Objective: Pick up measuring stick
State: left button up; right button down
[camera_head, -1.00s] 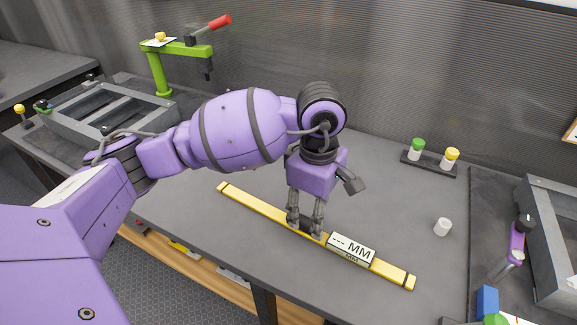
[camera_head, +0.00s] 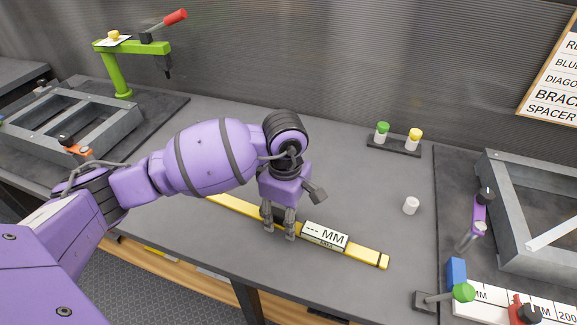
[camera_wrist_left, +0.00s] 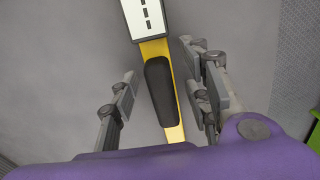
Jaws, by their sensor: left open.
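The measuring stick (camera_head: 365,257) is a long yellow bar with a white "--- MM" display and a black grip. It lies on the grey workbench, slanting from upper left to lower right in the head view. My left gripper (camera_head: 279,236) points down at the black grip, just left of the display. In the left wrist view the stick's black grip (camera_wrist_left: 160,88) lies between the two open fingers of my left gripper (camera_wrist_left: 163,98), with a gap on each side. My left arm hides part of the stick's left end. My right gripper is not in view.
A green clamp (camera_head: 118,75) with a red handle and a grey metal frame (camera_head: 75,125) stand at the left. A small white cylinder (camera_head: 411,205) and a rack with green and yellow caps (camera_head: 394,147) are at the right. Another metal frame (camera_head: 500,215) stands at far right.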

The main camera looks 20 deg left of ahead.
pick_arm(q)
jog(key=shift+w, duration=0.1)
grip_shut()
jog(key=shift+r, duration=0.15)
